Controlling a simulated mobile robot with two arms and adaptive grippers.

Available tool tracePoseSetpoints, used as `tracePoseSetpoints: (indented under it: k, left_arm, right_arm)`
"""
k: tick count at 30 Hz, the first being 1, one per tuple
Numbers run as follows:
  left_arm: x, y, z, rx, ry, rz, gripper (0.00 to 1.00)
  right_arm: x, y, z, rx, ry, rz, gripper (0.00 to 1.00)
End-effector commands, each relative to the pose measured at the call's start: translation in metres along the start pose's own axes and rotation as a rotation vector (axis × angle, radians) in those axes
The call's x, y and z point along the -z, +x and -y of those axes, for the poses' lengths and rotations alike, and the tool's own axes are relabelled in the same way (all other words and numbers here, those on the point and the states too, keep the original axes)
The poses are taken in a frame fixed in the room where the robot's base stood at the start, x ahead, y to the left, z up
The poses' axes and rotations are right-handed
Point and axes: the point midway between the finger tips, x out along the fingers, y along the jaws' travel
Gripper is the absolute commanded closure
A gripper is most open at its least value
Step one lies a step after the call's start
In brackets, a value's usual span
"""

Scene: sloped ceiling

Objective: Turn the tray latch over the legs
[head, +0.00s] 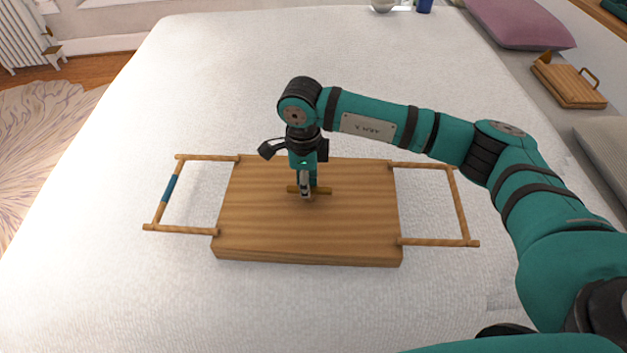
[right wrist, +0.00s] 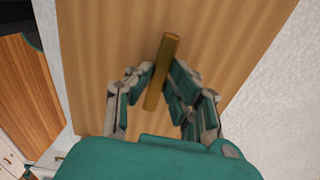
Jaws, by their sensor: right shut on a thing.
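The wooden tray (head: 245,205) lies flat on the white bed, its underside facing up. Its two legs are swung out flat to the sides: the left leg (head: 170,190) with a blue band, and the right leg (head: 460,205). The latch (head: 323,191), a small brown bar, sits near the middle of the tray board and runs left to right. My right gripper (head: 306,192) points down from above and is shut on the latch. In the right wrist view the latch (right wrist: 168,52) stands between the two fingers. My left gripper is not in view.
The white bed (head: 110,230) is clear around the tray. A purple pillow (head: 520,22) and another small wooden tray (head: 570,85) lie at the far right. A radiator (head: 22,35) stands at the far left by the rug.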

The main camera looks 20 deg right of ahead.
Motion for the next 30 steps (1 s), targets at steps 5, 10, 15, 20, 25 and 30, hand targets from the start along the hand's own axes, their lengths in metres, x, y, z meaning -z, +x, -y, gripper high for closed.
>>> tracePoseSetpoints:
  k: [5, 10, 15, 20, 25, 30]
  left_arm:
    - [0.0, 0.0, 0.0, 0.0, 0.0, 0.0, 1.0]
    - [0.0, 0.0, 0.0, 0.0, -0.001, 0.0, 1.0]
    - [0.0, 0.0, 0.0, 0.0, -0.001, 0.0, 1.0]
    - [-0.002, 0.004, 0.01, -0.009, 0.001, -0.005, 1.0]
    - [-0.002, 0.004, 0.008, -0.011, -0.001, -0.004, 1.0]
    - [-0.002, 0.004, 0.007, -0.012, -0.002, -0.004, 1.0]
  right_arm:
    - [0.001, 0.0, 0.001, 0.0, 0.004, -0.003, 0.81]
    - [0.001, 0.0, 0.0, 0.0, 0.002, -0.002, 0.6]
    - [0.0, 0.0, 0.0, 0.0, 0.001, -0.001, 0.6]
    - [0.0, -0.004, 0.001, 0.001, 0.001, 0.0, 0.6]
    - [0.0, -0.03, 0.001, 0.004, 0.0, 0.002, 0.6]
    - [0.001, -0.068, 0.001, 0.005, 0.001, 0.002, 0.6]
